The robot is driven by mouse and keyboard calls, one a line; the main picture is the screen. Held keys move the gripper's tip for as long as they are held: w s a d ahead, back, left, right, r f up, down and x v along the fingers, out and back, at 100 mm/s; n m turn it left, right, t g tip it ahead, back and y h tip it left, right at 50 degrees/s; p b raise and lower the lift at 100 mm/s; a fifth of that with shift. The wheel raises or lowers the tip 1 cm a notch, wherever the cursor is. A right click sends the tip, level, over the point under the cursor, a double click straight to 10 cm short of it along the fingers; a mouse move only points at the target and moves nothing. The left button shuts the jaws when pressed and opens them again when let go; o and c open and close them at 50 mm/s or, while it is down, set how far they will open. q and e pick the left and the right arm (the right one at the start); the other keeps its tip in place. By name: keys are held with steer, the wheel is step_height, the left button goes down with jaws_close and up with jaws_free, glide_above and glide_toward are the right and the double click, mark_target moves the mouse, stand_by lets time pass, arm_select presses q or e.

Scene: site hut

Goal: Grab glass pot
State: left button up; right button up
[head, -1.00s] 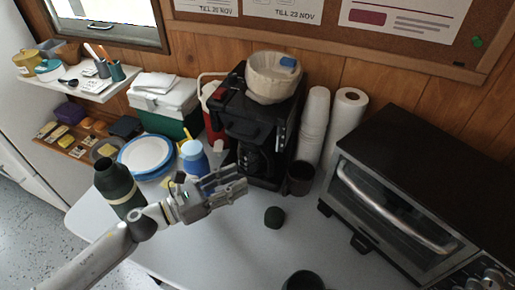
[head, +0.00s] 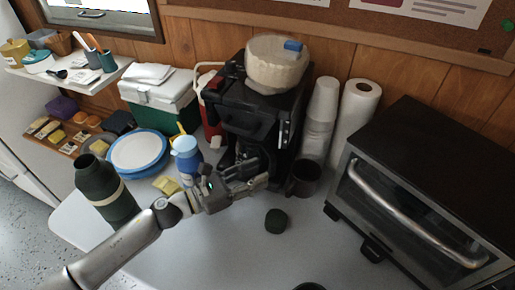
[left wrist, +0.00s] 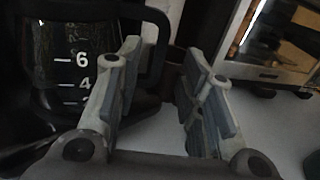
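The glass pot (left wrist: 65,65) shows at the left in the left wrist view, dark, with white level marks and a black handle (left wrist: 157,35). In the head view it stands in the black coffee maker (head: 255,125), mostly hidden behind my left gripper (head: 252,185). In the left wrist view my left gripper (left wrist: 165,62) is open, its fingers spread apart with nothing held between them. The handle is just beyond the left fingertip; I cannot tell whether they touch. My right gripper is not in view.
A dark mug (head: 304,178) stands right of the gripper, and a dark green lid (head: 276,221) lies in front. A green bottle (head: 105,190) and blue jar (head: 187,158) stand left. A toaster oven (head: 420,190) fills the right. The front table is mostly clear.

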mark_target(270, 167)
arm_select(q)
steer(key=shift+w+d+r, duration=0.2)
steer(key=shift+w+d, duration=0.2)
steer(key=shift+d, duration=0.1)
steer(key=p+x, duration=0.1)
steer(key=x, duration=0.2)
steer(key=shift+w+d+p, duration=0.15)
steer(key=shift+d+p, duration=0.15)
steer(key=shift+p, duration=0.05)
steer(key=shift+w+d, duration=0.2)
steer(key=shift+d, duration=0.15)
steer(key=c, duration=0.7)
jaws_close()
